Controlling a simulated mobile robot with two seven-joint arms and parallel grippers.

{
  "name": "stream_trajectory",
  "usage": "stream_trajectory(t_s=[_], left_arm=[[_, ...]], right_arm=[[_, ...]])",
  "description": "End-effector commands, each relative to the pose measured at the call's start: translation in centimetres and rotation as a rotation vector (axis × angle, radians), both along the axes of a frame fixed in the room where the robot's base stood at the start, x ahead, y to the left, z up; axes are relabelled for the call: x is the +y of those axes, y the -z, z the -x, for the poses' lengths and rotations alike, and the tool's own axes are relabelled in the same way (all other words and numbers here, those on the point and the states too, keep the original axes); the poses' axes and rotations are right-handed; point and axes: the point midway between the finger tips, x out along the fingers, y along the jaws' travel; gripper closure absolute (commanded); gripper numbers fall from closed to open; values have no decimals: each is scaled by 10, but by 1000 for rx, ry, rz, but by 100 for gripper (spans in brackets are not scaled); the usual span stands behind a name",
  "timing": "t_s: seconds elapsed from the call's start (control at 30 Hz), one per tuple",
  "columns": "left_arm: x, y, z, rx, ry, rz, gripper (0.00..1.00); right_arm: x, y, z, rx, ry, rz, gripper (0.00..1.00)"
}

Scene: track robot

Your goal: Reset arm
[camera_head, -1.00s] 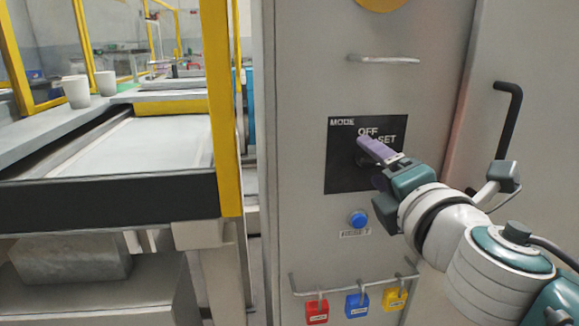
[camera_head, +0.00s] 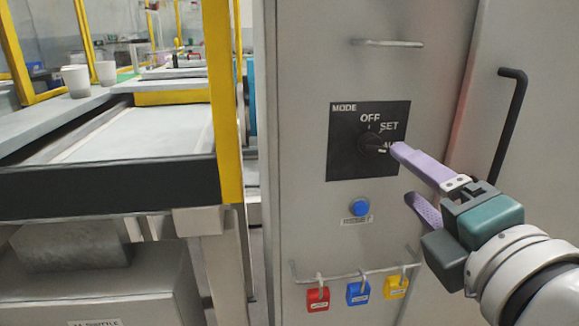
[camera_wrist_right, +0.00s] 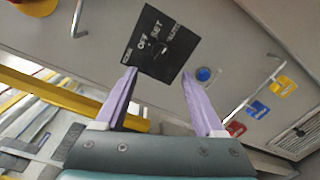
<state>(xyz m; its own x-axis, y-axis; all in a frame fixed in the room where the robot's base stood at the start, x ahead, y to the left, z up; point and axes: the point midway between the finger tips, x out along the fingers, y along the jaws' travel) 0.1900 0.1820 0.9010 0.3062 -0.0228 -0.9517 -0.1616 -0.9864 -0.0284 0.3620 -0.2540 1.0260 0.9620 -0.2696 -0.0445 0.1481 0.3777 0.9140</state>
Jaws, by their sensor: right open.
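My right gripper (camera_head: 405,172) is open and empty in front of the grey cabinet, with its lilac fingers spread. The panel carries a dark rotary knob (camera_head: 371,142) and the words OFF and SET; a third label is partly hidden by a finger. The knob's light mark points to the right, toward that third label. In the right wrist view both lilac fingers (camera_wrist_right: 160,100) are spread, with the knob (camera_wrist_right: 159,50) beyond them. My left gripper is not in view.
A blue button (camera_head: 360,208) sits below the panel. Red (camera_head: 317,299), blue (camera_head: 358,293) and yellow (camera_head: 397,287) padlocks hang from a rail. A metal handle (camera_head: 388,43) and a black handle (camera_head: 511,120) stick out. A conveyor with a yellow post (camera_head: 224,100) stands left.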

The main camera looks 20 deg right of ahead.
Motion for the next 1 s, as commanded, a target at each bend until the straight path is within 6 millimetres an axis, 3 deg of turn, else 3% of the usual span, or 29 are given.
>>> stream_trajectory(t_s=[0.17,0.27,0.4,0.47,0.63,0.77,0.8,1.0], left_arm=[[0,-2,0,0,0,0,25],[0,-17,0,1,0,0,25],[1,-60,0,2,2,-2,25],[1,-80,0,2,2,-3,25],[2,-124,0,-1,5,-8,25],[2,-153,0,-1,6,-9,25],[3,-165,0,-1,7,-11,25],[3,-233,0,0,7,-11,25]], right_arm=[[-1,-2,1,1,7,-14,29],[-10,-11,7,12,72,-140,29],[-29,-19,37,87,304,-582,29],[-27,-16,58,148,428,-808,29],[17,-11,120,382,739,-1317,29],[67,-29,168,607,932,-1574,29],[74,-42,175,642,957,-1603,29],[71,-109,173,631,949,-1589,29]])
